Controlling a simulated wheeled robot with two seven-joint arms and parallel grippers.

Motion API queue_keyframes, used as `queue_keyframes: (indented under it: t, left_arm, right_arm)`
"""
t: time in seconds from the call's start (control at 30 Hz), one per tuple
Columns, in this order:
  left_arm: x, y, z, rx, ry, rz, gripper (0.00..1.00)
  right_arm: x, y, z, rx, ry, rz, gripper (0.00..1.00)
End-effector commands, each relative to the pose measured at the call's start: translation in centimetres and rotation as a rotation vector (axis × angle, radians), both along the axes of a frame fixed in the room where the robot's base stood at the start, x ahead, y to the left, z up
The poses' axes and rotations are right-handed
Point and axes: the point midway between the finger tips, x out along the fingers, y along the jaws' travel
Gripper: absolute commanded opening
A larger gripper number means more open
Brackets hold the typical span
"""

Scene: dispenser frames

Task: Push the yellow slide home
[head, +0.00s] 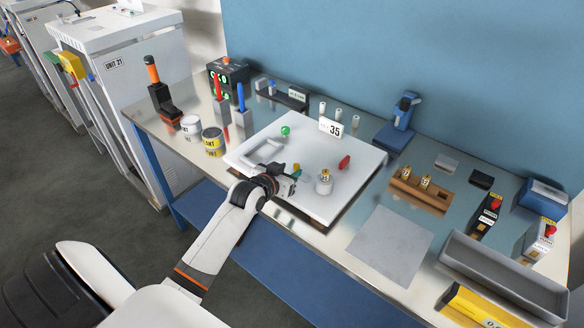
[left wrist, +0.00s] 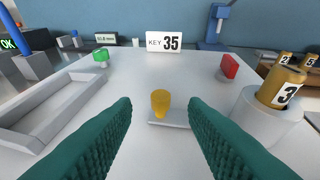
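The yellow slide shows in the left wrist view as a rounded yellow knob (left wrist: 160,103) standing on a thin grey plate (left wrist: 170,121) on the white panel. In the head view it (head: 296,167) is small and partly hidden by my left gripper (head: 294,176). The gripper is open, its two teal fingers (left wrist: 160,112) apart on either side of the knob in the wrist view. I see nothing between them that is gripped, and cannot tell whether they touch the knob. My right gripper is not in view.
The white panel (head: 313,206) also carries a green knob (head: 285,130), a red knob (head: 344,162), a grey channel (head: 262,152), a "35" sign (head: 331,127) and a brass cylinder in a white holder (head: 324,186). Cans (head: 213,143) stand left; a wooden block (head: 418,190) stands right.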

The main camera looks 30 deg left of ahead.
Motion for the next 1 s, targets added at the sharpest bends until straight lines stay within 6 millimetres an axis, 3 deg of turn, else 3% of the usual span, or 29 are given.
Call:
queue_keyframes:
  t: [0.2, 0.57, 0.83, 1.0]
  left_arm:
    - [2.0, 0.1, -0.8, 0.000, 0.000, -0.001, 0.40]
    - [2.4, 0.1, -1.0, 0.000, 0.001, -0.001, 0.40]
    - [2.4, 0.1, -1.0, 0.000, 0.001, -0.001, 0.00]
    - [2.4, 0.1, -1.0, 0.000, 0.001, -0.001, 0.00]
  right_arm:
    - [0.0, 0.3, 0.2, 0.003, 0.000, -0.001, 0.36]
    - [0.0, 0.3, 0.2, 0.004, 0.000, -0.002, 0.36]
    - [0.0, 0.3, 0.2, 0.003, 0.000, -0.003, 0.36]
    - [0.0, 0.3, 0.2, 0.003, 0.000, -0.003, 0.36]
